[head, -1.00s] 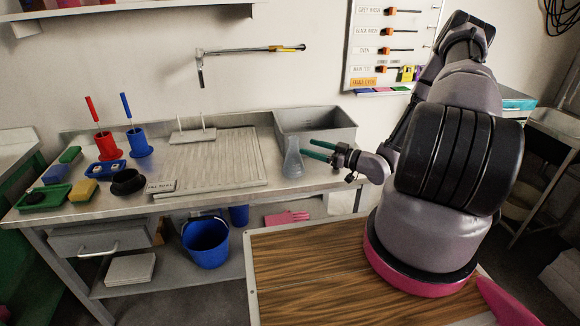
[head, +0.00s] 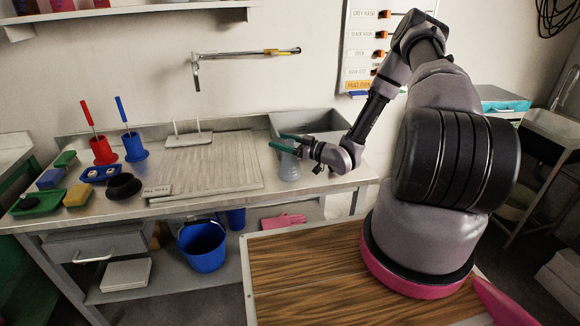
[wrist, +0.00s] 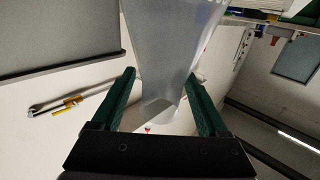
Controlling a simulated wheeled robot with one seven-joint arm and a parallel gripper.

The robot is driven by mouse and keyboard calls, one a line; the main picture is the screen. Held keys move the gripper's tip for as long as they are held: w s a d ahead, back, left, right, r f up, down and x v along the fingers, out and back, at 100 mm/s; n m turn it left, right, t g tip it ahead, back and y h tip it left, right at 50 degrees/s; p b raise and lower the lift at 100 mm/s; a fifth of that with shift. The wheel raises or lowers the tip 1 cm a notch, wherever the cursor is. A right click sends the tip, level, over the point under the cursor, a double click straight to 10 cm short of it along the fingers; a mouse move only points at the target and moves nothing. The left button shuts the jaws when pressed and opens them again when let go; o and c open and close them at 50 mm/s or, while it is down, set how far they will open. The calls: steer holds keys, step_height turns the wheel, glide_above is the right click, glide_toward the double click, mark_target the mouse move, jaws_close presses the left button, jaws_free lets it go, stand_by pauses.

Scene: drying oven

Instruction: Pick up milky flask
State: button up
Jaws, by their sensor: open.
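The milky flask (head: 289,168) is a translucent grey vessel on the steel counter, in front of the grey sink. Its upper part is hidden by my gripper (head: 286,143), which reaches in from the right with its green fingers around the flask's neck height. In the wrist view the flask (wrist: 178,50) stands between the two green fingers of my gripper (wrist: 162,80), its narrow part lying between them. The fingers are open. I cannot tell whether either one touches the flask.
The sink (head: 325,130) is right behind the flask. A ribbed draining board (head: 210,165) lies to the left. Red (head: 103,150) and blue (head: 134,146) brush holders, sponges and a black cup (head: 124,186) stand farther left. A wood-topped surface (head: 310,270) is in front.

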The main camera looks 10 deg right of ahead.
jaws_close()
